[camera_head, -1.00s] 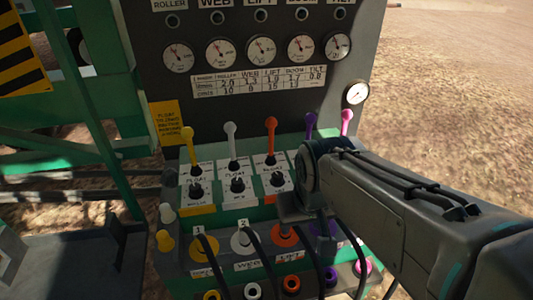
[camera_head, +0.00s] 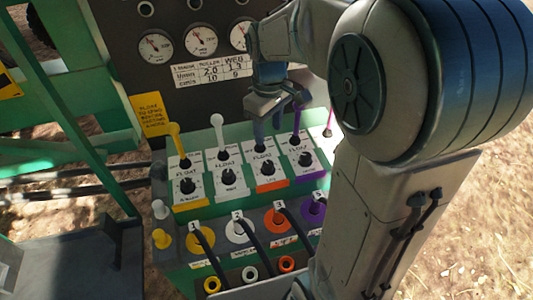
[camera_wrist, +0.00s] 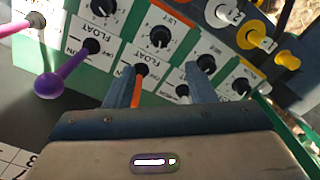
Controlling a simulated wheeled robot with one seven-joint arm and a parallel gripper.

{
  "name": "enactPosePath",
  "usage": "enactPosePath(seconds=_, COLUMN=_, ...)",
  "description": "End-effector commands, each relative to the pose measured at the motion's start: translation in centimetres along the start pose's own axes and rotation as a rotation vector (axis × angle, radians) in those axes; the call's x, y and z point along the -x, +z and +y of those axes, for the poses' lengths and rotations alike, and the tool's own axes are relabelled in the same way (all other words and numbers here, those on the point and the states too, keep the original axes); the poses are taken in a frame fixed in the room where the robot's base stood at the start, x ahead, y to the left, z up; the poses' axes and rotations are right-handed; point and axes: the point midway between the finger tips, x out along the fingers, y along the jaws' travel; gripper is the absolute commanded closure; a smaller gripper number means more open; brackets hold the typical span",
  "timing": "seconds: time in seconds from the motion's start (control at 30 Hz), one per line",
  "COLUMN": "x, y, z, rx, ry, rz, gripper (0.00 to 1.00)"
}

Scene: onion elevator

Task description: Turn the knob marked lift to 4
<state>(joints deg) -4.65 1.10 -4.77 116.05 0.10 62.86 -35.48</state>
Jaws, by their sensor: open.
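The lift knob (camera_head: 264,167) is black with a ring of marks on a white plate, above an orange strip. It also shows in the wrist view (camera_wrist: 160,37), by an orange label reading LIFT; its setting is too small to read. My gripper (camera_head: 266,132) is above the panel, behind the lift knob, near the lever row. In the wrist view my gripper (camera_wrist: 160,80) has its two blue fingers spread, with no knob between them. The orange lift lever (camera_wrist: 137,88) shows partly beside the left finger, and is mostly hidden in the head view.
Roller (camera_head: 188,186), web (camera_head: 228,177) and purple-strip (camera_head: 305,159) knobs stand in the same row. Yellow (camera_head: 178,140), white (camera_head: 219,132) and purple (camera_head: 297,115) levers rise behind. Gauges (camera_head: 201,40) are on the dark back panel. Numbered hose ports line the front.

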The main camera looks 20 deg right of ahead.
Motion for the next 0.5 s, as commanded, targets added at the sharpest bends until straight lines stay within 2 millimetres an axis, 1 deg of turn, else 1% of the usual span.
enactPosePath(seconds=0.3, x=-6.6, y=0.1, z=-0.1, rx=-0.003, ry=-0.004, rz=-0.006, gripper=0.5)
enactPosePath(seconds=0.5, x=-10.3, y=0.2, z=0.0, rx=-0.004, ry=-0.003, rz=-0.005, gripper=0.5)
